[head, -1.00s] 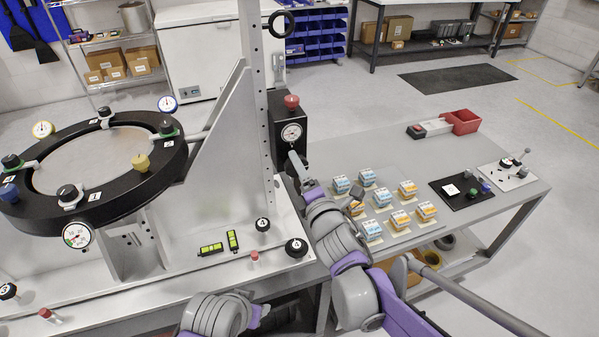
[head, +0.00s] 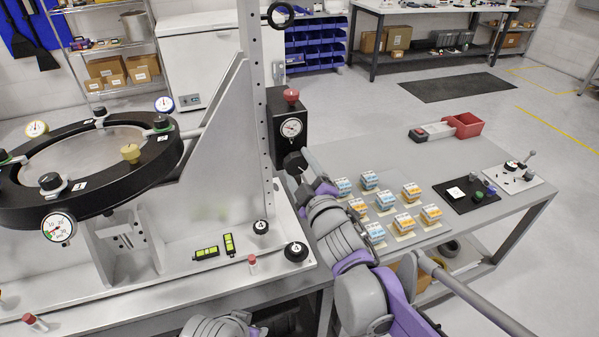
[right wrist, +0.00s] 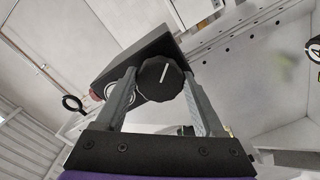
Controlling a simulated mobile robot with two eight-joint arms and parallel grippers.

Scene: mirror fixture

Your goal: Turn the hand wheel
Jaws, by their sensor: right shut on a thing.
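The hand wheel appears to be a black faceted knob (head: 294,161) on the front of a black box (head: 287,112) with a round gauge and a red top knob. In the right wrist view the black knob (right wrist: 160,79) has a white line on its face, tilted slightly right of upright. My right gripper (right wrist: 160,90) has one finger on each side of the knob and is shut on it. In the head view my right gripper (head: 302,172) is small and partly hidden by my own arm. My left arm shows only at the bottom edge; its gripper is out of view.
A tall drilled metal post (head: 251,100) and a slanted plate stand left of the box. A black ring fixture (head: 120,183) with gauges is farther left.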

